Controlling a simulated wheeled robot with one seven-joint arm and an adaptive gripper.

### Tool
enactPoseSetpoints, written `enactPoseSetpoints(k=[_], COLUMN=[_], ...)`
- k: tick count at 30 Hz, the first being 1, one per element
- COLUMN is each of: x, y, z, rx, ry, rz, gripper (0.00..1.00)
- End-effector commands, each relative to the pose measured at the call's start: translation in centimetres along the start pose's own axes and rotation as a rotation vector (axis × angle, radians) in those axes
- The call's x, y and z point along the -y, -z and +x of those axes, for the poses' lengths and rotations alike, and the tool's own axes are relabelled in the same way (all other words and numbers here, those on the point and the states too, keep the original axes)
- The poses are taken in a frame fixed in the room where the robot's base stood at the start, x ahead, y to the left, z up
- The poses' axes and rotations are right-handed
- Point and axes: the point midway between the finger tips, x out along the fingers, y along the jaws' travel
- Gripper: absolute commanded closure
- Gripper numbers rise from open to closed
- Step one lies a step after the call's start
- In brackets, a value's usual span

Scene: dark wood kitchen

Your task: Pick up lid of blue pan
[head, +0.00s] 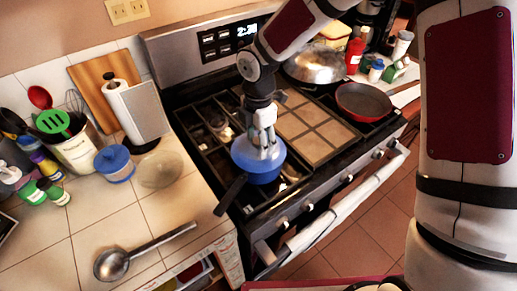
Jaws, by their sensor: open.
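The blue pan (264,175) sits on the front left part of the stove, with its dark handle (230,194) pointing to the lower left. A lid (247,155) with a blue surface appears to cover its top. My gripper (264,147) is directly over the pan, pointing down, with its fingers apart around the middle of the lid. The lid's knob is hidden by the fingers, and I cannot tell whether they touch it.
A red pan (364,102) and a large silver pan (315,64) stand on the stove's right side. The counter's front middle is mostly clear.

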Motion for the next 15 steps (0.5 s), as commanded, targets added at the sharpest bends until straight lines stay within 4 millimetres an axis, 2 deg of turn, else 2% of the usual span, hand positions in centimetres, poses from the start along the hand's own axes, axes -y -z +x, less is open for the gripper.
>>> enactPoseSetpoints(k=[4, 11, 15], x=[-0.01, 0.0, 0.01], y=[-0.02, -0.03, -0.03], z=[-0.02, -0.02, -0.01], rx=[0.0, 0.0, 0.0], ry=[0.0, 0.0, 0.001], rz=[0.0, 0.0, 0.0], gripper=[0.46, 0.99, 1.0])
